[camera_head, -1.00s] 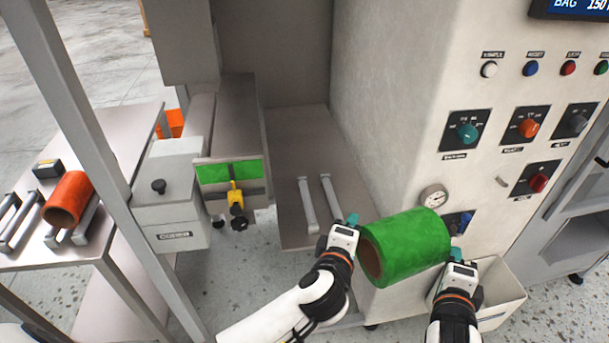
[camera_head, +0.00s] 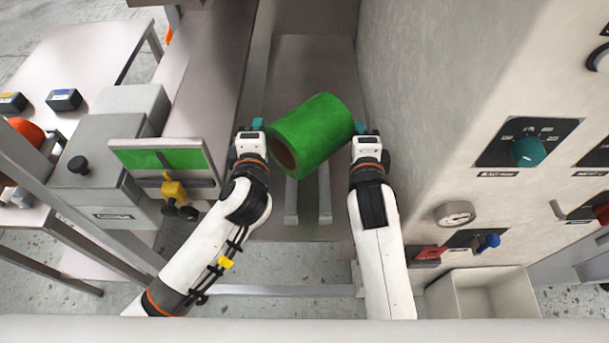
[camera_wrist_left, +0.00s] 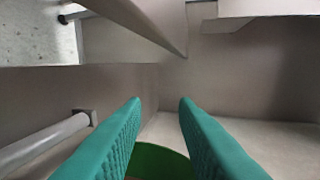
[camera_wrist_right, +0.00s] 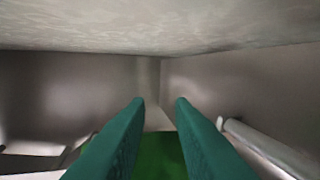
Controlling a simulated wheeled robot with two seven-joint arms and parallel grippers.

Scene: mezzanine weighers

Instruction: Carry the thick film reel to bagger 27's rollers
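The thick green film reel (camera_head: 318,132) is between my two grippers, its brown core end facing the lower left. It lies over the two pale rollers (camera_head: 325,197) on the shelf and slants across them. I cannot tell whether it touches them. My left gripper (camera_head: 257,125) is at its left side and my right gripper (camera_head: 360,128) at its right side. In both wrist views the teal fingers stand apart, with green film low between them in the left wrist view (camera_wrist_left: 158,162) and the right wrist view (camera_wrist_right: 160,158). The rollers' far parts are hidden under the reel.
The tall machine cabinet (camera_head: 430,110) with knobs and a gauge rises close right of my right arm. A box with a yellow clamp (camera_head: 174,190) and green film stands left. An orange reel (camera_head: 25,133) lies on the left table. A pale bin (camera_head: 490,300) is at the lower right.

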